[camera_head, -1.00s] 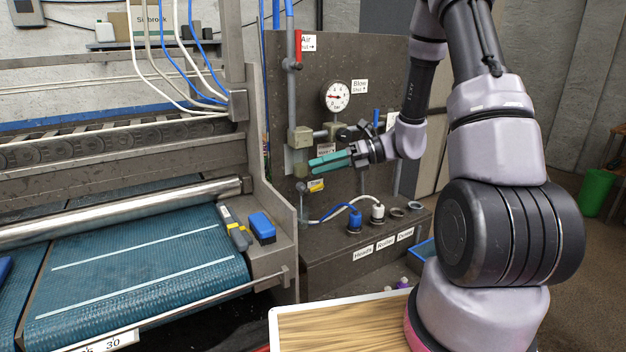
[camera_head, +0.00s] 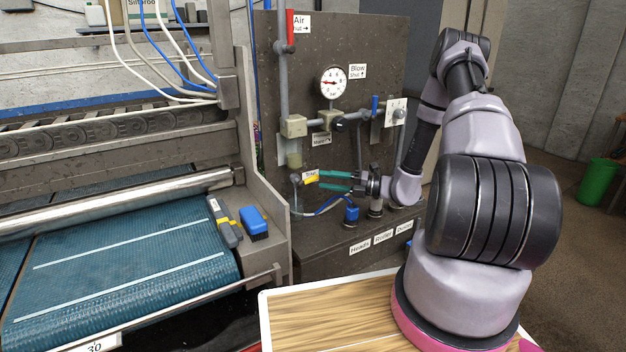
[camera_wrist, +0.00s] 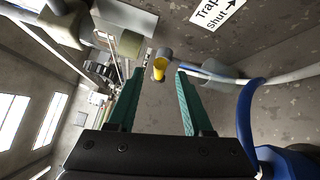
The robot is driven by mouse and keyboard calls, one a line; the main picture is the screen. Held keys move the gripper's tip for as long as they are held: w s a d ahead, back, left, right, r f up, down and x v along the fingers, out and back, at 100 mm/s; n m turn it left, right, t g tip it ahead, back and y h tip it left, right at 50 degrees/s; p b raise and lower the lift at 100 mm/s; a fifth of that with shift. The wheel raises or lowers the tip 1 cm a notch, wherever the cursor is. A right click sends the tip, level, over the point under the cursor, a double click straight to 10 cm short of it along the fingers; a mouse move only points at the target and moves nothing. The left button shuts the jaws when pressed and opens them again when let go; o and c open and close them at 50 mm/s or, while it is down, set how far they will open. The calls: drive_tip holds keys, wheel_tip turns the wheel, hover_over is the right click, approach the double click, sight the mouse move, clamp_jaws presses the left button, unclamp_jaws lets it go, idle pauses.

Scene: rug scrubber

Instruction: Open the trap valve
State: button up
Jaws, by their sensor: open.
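The trap valve is a small grey fitting with a yellow lever (camera_head: 311,180), low on the brown panel below the filter bowl. In the wrist view the yellow lever (camera_wrist: 159,68) shows end-on between my fingertips, a little beyond them. My gripper (camera_head: 322,180) has two teal fingers and points left at the lever. It also shows in the wrist view (camera_wrist: 158,72), with its fingers spread apart and nothing held. I cannot tell whether the fingertips touch the lever. The trap label (camera_wrist: 215,12) reads "Trap Shut" with an arrow.
A pressure gauge (camera_head: 333,83) and a red-handled air valve (camera_head: 290,32) are above. A blue plug (camera_head: 351,214) and hoses lie just below my gripper. The blue conveyor belt (camera_head: 110,270) is at left, with a wooden-topped tray (camera_head: 330,318) in front.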

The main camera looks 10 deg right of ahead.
sight(313, 178)
drive_tip(key=shift+x, duration=2.35)
clamp_jaws()
drive_tip(key=n+h, duration=0.1)
drive_tip(key=r+n+g+h, duration=0.1)
drive_tip(key=shift+s+a+r+h, duration=0.1)
drive_tip(key=shift+a+r+h, duration=0.05)
drive_tip(key=shift+a+h, duration=0.15)
drive_tip(key=shift+s+a+r+n+h, duration=0.15)
drive_tip(key=shift+r+n+h, duration=0.1)
drive_tip(key=shift+n+h, duration=0.35)
drive_tip(key=shift+w+a+r+n+h, duration=0.15)
drive_tip(key=shift+r+n+h, duration=0.1)
drive_tip(key=shift+n+h, duration=0.3)
drive_tip(key=shift+s+h, duration=0.15)
drive_tip(key=shift+h, duration=0.1)
unclamp_jaws()
